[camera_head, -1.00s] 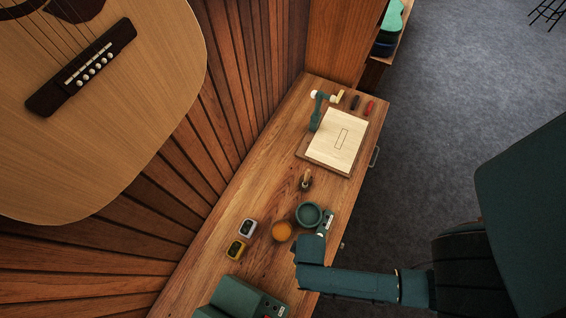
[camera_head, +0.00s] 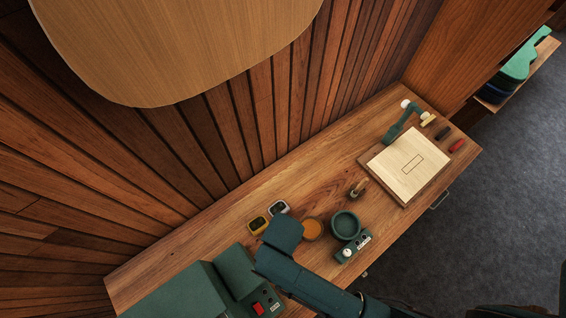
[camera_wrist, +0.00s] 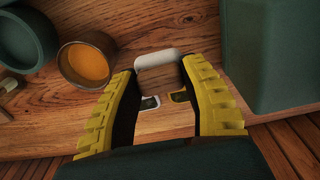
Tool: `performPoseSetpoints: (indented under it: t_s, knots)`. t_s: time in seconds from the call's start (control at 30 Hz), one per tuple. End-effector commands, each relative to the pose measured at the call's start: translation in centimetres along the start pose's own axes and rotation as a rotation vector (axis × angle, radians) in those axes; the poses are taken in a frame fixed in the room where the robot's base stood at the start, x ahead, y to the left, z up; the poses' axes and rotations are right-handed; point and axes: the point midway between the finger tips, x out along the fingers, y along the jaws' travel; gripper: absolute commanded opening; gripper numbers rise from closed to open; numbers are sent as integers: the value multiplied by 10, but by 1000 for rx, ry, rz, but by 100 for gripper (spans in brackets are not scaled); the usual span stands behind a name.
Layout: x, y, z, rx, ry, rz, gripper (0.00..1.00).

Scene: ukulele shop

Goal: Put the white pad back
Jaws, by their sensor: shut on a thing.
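My gripper (camera_wrist: 160,72) is shut on a small block, the white pad (camera_wrist: 169,55), with a brown face and a rounded white edge. The pad sits between the yellow ribbed fingertips. Below it in the wrist view are a small white-rimmed holder (camera_wrist: 150,102) and a yellow-rimmed holder (camera_wrist: 181,97), both partly covered by the pad and fingers. In the head view the white-rimmed holder (camera_head: 278,208) and yellow-rimmed holder (camera_head: 258,225) stand side by side on the bench. There my arm hides the fingertips and the pad. I cannot tell the pad's height above the bench.
An orange-filled round dish (camera_head: 313,228) and a green bowl (camera_head: 345,225) stand right of the holders. A large green case (camera_head: 175,295) stands to the left. A pale board (camera_head: 408,163) lies farther right. The slatted wall (camera_head: 215,150) rises behind the bench.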

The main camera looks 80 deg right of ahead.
Motion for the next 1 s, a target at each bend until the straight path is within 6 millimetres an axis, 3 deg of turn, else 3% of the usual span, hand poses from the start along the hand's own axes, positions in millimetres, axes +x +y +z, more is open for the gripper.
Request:
performPoseSetpoints:
  t_s: [0.1, 0.63, 1.0]
  knots:
    - [10, -6, -12, -4, -3, 1, 11]
    - [101, -6, -11, -4, -3, 2, 11]
    - [108, -6, -10, -4, -2, 1, 11]
